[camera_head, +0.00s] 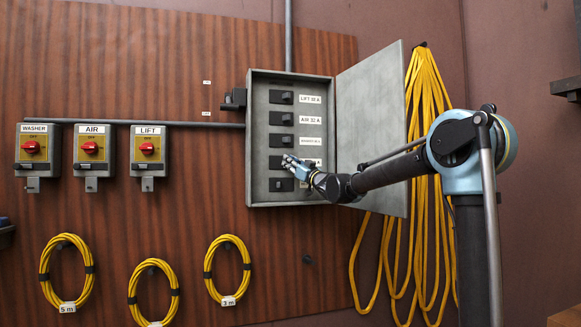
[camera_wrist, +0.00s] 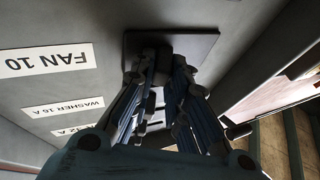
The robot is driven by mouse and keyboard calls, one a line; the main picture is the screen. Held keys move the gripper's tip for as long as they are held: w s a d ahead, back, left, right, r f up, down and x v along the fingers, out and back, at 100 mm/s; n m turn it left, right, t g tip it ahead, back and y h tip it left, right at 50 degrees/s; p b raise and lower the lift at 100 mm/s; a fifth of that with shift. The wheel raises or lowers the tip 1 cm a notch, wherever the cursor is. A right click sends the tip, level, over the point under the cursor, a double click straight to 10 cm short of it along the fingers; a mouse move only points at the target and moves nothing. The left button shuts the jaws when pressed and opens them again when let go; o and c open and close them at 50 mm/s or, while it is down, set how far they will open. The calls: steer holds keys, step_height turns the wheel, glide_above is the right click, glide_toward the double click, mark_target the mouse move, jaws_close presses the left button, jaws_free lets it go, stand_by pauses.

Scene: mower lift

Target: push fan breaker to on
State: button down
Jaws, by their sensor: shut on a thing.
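The fan breaker (camera_wrist: 200,45) is a dark plate with a dark switch part beside the upside-down "FAN 10" label (camera_wrist: 47,60) in the wrist view. In the head view the fan breaker (camera_head: 274,163) is in the lower part of the open grey box and partly covered by my fingers. My gripper (camera_head: 291,162) reaches in from the right. Its fingertips (camera_wrist: 163,60) are at the breaker's middle, closed on its dark switch part. The fingers hide most of that part, so I cannot tell its exact position.
Lift (camera_head: 281,97), air (camera_head: 281,118) and washer (camera_head: 281,141) breakers are above, another (camera_head: 281,185) below. The open box door (camera_head: 370,110) stands right, close to my arm. Yellow cable (camera_head: 425,80) hangs behind it. Three red-knob switch boxes (camera_head: 90,150) are left.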

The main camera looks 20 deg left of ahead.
steer(key=shift+w+d+f, duration=0.1)
steer(key=shift+d, duration=0.05)
steer(key=c, duration=1.6)
jaws_free()
steer(key=shift+o, duration=0.2)
steer(key=shift+m+t+h, duration=0.3)
steer(key=shift+s+a+m+t+h, duration=0.35)
steer(key=shift+t+h, duration=0.25)
steer(key=shift+t, duration=0.2)
